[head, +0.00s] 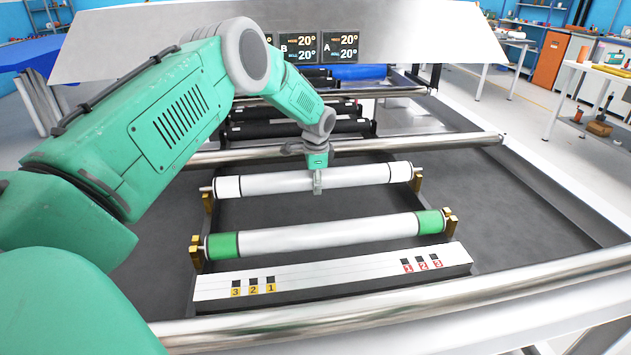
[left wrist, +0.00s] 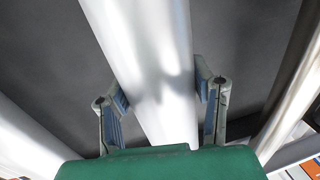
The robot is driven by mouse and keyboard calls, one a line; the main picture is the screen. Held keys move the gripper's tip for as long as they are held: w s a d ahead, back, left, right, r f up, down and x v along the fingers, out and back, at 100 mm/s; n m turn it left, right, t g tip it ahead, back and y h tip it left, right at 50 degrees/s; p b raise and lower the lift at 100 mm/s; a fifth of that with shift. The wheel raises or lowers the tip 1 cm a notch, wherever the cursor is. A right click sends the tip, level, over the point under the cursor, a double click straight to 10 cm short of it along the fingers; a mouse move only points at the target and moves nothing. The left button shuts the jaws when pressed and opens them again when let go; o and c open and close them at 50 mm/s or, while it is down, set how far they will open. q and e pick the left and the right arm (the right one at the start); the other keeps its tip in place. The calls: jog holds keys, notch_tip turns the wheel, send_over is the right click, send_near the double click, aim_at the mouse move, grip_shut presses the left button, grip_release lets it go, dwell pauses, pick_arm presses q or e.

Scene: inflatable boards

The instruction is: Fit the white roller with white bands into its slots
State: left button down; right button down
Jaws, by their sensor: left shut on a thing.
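The white roller with white bands (head: 275,182) lies across the frame in the head view, at or just above a pair of brass slot brackets, the left one (head: 208,203) and the right one (head: 417,181). I cannot tell whether its ends are seated. My left gripper (head: 317,184) is shut around the roller's middle from above. In the left wrist view the roller (left wrist: 150,60) runs between the two fingers of the gripper (left wrist: 164,103). My right gripper is not in view.
A roller with green bands (head: 330,234) rests in nearer brackets. In front of it is a white strip (head: 335,272) with numbered yellow and red labels. Steel bars cross in front (head: 400,302) and behind (head: 440,142). Black rollers (head: 300,129) lie farther back.

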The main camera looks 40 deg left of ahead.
pick_arm(q)
jog(key=shift+a+f+b, duration=0.1)
jog(key=shift+f+b, duration=0.55)
jog(key=shift+f, duration=0.45)
jog(key=c, duration=0.6)
grip_release()
jog(key=shift+s+f, duration=0.1)
jog(key=shift+r, duration=0.2)
jog(key=r, duration=0.3)
jog(key=d+r, duration=0.1)
jog(key=r, duration=0.3)
jog(key=s+r, duration=0.1)
jog(key=r, duration=0.2)
jog(key=shift+d+r, duration=0.15)
jog(key=shift+d, duration=0.1)
jog(key=shift+s+r, duration=0.1)
jog(key=shift+r, duration=0.45)
